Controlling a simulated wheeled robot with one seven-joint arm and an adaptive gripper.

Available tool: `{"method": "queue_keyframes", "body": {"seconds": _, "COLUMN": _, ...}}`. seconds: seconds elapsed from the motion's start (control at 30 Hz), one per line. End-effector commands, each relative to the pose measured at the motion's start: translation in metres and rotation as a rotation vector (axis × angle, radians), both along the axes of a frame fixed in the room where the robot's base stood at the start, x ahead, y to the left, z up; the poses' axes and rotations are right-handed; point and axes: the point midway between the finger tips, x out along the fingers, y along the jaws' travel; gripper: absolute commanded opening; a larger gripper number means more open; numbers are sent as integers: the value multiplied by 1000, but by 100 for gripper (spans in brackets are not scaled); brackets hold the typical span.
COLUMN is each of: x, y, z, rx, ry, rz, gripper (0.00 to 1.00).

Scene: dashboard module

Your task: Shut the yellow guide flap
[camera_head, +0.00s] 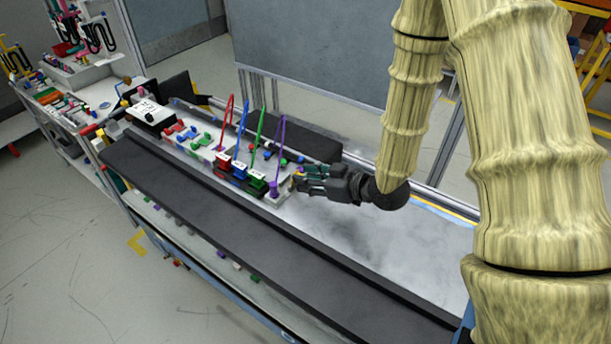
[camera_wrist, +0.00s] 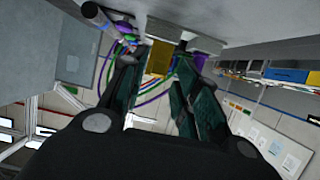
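The yellow guide flap (camera_wrist: 159,60) shows in the wrist view as a small yellow plate near the top centre, against a pale grey block. My gripper (camera_wrist: 158,78) has its two dark green fingers apart, one on each side of the flap in this view. I cannot tell whether a finger touches it. In the head view my gripper (camera_head: 306,174) is at the right end of the module (camera_head: 274,201), low beside the purple connector. Only a speck of yellow (camera_head: 299,170) shows there, partly hidden by the fingers.
Red, blue, green and purple cables (camera_head: 261,138) rise from coloured connectors left of my gripper. A long dark rail (camera_head: 250,240) runs along the front. The grey surface right of the module (camera_head: 440,250) is clear.

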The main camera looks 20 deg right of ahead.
Motion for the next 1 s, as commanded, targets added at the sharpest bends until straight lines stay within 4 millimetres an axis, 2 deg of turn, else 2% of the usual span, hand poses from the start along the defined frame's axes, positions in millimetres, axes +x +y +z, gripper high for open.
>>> {"method": "queue_keyframes", "body": {"seconds": 0.03, "x": 3, "y": 1, "z": -2, "rx": -1, "ry": 3, "rz": 1, "gripper": 18}}
{"method": "queue_keyframes", "body": {"seconds": 0.13, "x": 12, "y": 1, "z": -6, "rx": 0, "ry": 10, "rz": 3, "gripper": 0}}
{"method": "queue_keyframes", "body": {"seconds": 0.47, "x": 21, "y": 1, "z": -13, "rx": -6, "ry": 26, "rz": 3, "gripper": 0}}
{"method": "queue_keyframes", "body": {"seconds": 0.57, "x": 20, "y": 1, "z": -14, "rx": -6, "ry": 26, "rz": 3, "gripper": 18}}
{"method": "queue_keyframes", "body": {"seconds": 0.67, "x": 20, "y": 1, "z": -15, "rx": -6, "ry": 27, "rz": 4, "gripper": 27}}
{"method": "queue_keyframes", "body": {"seconds": 0.73, "x": 19, "y": 2, "z": -15, "rx": -6, "ry": 28, "rz": 6, "gripper": 36}}
{"method": "queue_keyframes", "body": {"seconds": 1.0, "x": 19, "y": 2, "z": -14, "rx": -4, "ry": 26, "rz": 6, "gripper": 36}}
